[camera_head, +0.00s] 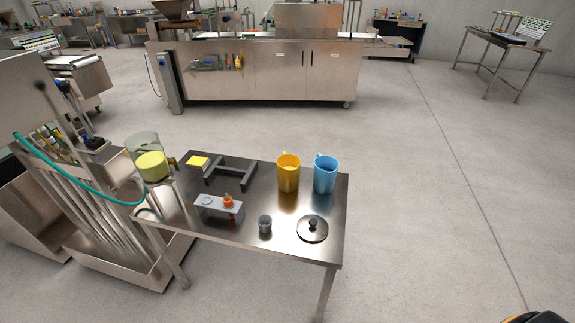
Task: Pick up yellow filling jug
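The yellow filling jug (288,178) stands upright toward the far right part of the steel table (285,215). A light blue jug (325,176) stands upright close to its right. The inside of the yellow jug is mostly hidden from this angle.
On the table are a round dark lid (312,229), a small grey cup (265,224), a dark frame (230,172) and a grey block with an orange-capped bottle (228,201). A machine with a clear container (143,143) adjoins at left. Floor to the right is clear.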

